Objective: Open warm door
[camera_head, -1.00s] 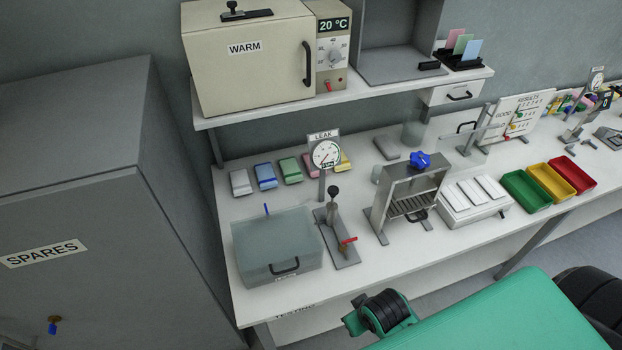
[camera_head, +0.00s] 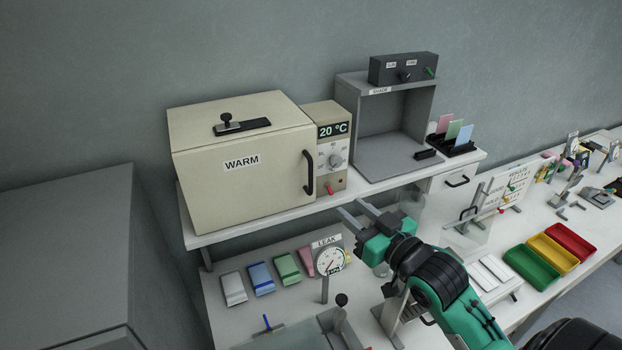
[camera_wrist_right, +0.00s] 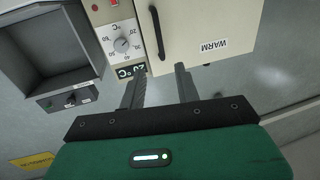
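The beige WARM cabinet (camera_head: 225,190) sits on the upper shelf at the left in the head view, its front door closed. The door's black vertical handle (camera_head: 308,173) is at the right edge of the front. My right gripper (camera_head: 348,204) is open and empty, below and to the right of the handle, apart from it. In the right wrist view, seen upside down, the handle (camera_wrist_right: 157,32) lies ahead of the two parted fingers (camera_wrist_right: 159,70), and the WARM label (camera_wrist_right: 213,46) shows on the door. My left gripper is not in view.
The control panel (camera_head: 333,152) with dial and 20 °C display stands right of the door. An open grey box (camera_head: 385,155) and a card holder (camera_head: 452,144) share the shelf (camera_head: 260,222). Below are the LEAK gauge (camera_head: 329,262) and several coloured packs.

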